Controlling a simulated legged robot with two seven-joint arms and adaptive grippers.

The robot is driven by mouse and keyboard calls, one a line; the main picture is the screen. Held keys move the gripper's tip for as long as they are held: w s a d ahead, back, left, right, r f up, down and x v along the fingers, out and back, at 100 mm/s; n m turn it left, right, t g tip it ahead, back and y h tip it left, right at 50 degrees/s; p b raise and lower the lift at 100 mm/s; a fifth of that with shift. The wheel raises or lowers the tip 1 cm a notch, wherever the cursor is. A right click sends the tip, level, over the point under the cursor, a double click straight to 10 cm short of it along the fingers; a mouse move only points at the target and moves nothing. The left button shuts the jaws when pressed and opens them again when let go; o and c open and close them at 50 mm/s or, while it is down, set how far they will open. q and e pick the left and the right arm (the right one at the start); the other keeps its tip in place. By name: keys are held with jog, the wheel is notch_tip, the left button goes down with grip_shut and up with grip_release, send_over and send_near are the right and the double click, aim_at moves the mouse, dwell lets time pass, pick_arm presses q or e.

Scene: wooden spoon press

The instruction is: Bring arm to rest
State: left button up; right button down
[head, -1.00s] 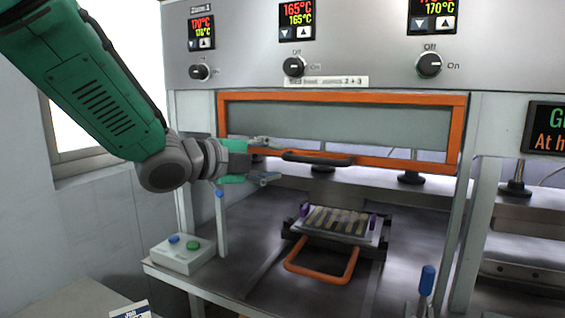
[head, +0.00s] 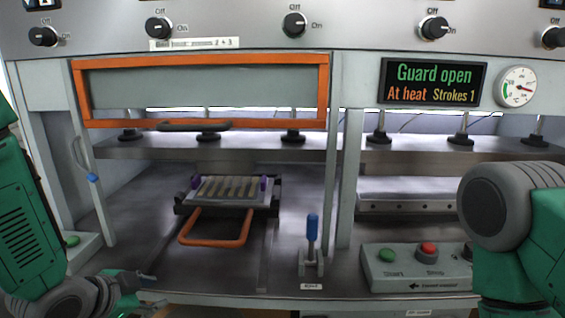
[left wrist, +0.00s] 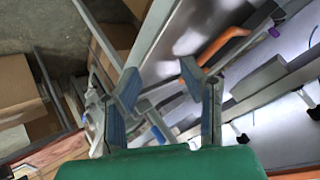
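My left gripper (head: 150,290) is low at the lower left of the head view, in front of the press table's front edge. In the left wrist view its two blue-grey fingers (left wrist: 160,75) are apart with nothing between them. My left arm comes in along the left edge. My right arm bends in at the right edge of the head view; its gripper is out of the picture. The orange-framed guard (head: 322,95) is up, with its dark handle (head: 195,126) at the bottom edge.
A tray of wooden pieces (head: 228,188) with an orange handle (head: 215,243) sits under the guard. A blue-knobbed lever (head: 312,228) and a Start/Stop box (head: 415,267) stand near the front edge. The display (head: 433,83) reads "Guard open". Cardboard boxes (left wrist: 18,85) show in the wrist view.

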pick_arm(q)
jog(key=s+a+f+n+g+y, duration=0.1)
jog(key=s+f+n+g, duration=0.3)
jog(key=s+f, duration=0.7)
jog(key=s+a+f+n+g+y, duration=0.1)
jog(key=s+f+n+g, duration=0.3)
jog(key=s+f, duration=0.7)
jog(key=s+n+y, duration=0.1)
jog(key=s+n, duration=0.1)
jog(key=s, duration=0.5)
jog(key=shift+s+f+n+g, duration=0.25)
jog(key=shift+s+n+g, duration=0.05)
jog(key=shift+s, duration=0.1)
jog(key=shift+w+a, duration=0.1)
jog(key=shift+w, duration=0.05)
jog(key=shift+o, duration=0.2)
